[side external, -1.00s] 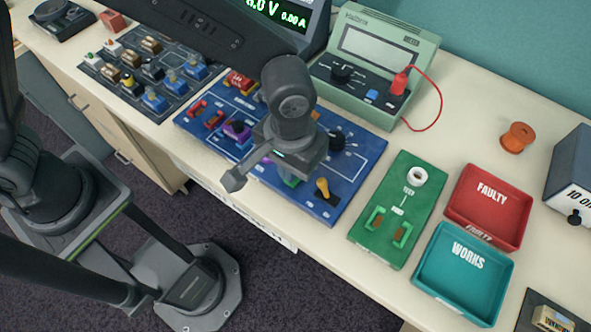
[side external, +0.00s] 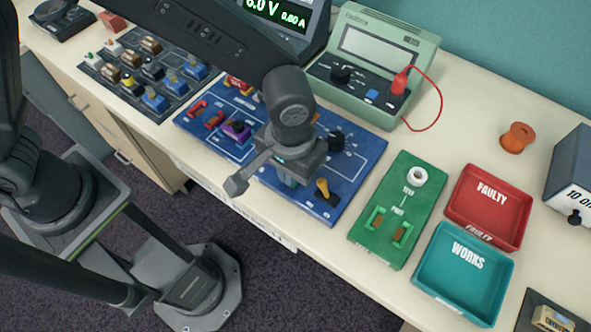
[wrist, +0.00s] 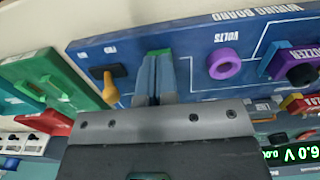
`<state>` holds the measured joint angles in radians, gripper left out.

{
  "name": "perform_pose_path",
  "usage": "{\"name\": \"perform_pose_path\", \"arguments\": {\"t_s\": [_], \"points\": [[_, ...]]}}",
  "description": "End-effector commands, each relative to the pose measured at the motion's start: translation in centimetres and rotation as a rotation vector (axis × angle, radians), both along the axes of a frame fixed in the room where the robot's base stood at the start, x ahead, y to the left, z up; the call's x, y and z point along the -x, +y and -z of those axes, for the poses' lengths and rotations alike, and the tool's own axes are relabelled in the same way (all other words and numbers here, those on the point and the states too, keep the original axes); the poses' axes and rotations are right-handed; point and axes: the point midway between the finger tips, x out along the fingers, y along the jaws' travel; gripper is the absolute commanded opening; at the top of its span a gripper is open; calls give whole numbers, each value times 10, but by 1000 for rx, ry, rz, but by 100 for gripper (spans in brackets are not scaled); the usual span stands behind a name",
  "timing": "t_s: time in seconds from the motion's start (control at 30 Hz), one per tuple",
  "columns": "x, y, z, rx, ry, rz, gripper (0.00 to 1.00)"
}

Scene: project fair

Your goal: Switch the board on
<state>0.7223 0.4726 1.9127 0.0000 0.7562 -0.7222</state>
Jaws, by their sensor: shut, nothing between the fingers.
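The blue wiring board (side external: 352,172) lies on the bench; it also shows in the wrist view (wrist: 196,92). A yellow lever (side external: 323,188) sits on a black plate near its front right corner; the wrist view shows it too (wrist: 109,86), left of my fingers. My gripper (side external: 288,181) is shut and empty, pointing down low over the board, left of the lever in the side view. A green part (wrist: 158,51) shows just beyond my fingertips in the wrist view. I cannot tell whether they touch it. It is hidden in the side view.
A purple ring (wrist: 224,63) and black knobs, one (side external: 336,139) at the back right, stand on the board. A green board (side external: 400,205), red tray (side external: 470,212) and teal tray (side external: 450,283) lie right. The supply display (side external: 275,12) reads 6.0 V, 0.00 A.

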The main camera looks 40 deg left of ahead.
Motion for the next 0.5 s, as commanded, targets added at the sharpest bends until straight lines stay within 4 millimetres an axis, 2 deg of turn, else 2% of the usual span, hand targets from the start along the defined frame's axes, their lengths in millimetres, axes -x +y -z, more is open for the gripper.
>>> {"name": "perform_pose_path", "arguments": {"t_s": [0.5], "points": [[0, 0, 7, 0, 0, 0, 0]]}}
